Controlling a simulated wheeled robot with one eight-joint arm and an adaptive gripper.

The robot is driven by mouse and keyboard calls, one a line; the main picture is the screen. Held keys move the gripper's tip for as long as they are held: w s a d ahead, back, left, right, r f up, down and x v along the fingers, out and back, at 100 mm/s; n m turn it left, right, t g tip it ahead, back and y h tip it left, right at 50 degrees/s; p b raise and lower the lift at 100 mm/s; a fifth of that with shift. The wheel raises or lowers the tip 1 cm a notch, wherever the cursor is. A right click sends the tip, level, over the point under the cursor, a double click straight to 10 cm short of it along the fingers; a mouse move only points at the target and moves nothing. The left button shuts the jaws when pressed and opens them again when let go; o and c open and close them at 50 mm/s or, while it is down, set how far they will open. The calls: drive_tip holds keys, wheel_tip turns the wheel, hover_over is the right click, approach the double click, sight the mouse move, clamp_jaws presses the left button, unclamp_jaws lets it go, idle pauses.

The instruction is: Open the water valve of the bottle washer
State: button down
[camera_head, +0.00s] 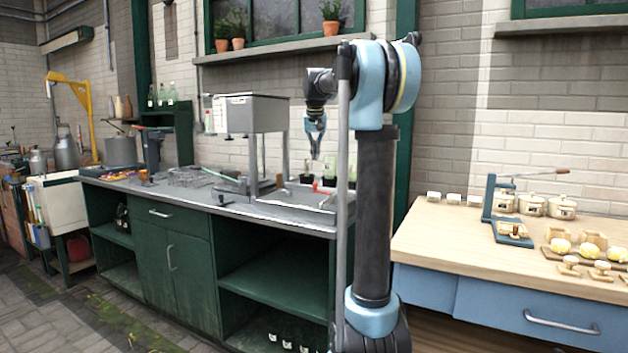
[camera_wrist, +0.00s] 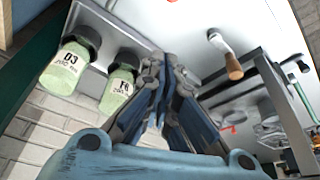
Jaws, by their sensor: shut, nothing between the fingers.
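My gripper (camera_head: 315,152) hangs fingers-down above the right end of the grey counter, apart from its top. In the wrist view its fingers (camera_wrist: 166,72) are shut with nothing between them. A small red part (camera_head: 323,187), perhaps a valve handle, is low on the counter below the gripper. A grey metal box on legs (camera_head: 250,113), perhaps the bottle washer, stands to the left of the gripper. A metal lever with a wooden grip (camera_wrist: 233,66) shows right of the fingers in the wrist view. I cannot tell for sure which part is the water valve.
Wire racks (camera_head: 185,177) lie on the counter further left. A wooden-topped table (camera_head: 450,225) with several pots and small items is at right.

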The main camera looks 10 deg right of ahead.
drive_tip(key=x, duration=1)
drive_tip(key=shift+f, duration=0.15)
drive_tip(key=shift+s+a, duration=0.15)
drive_tip(key=shift+s, duration=1)
drive_tip(key=shift+s+a, duration=0.15)
drive_tip(key=shift+s, duration=0.75)
drive_tip(key=shift+a, duration=0.1)
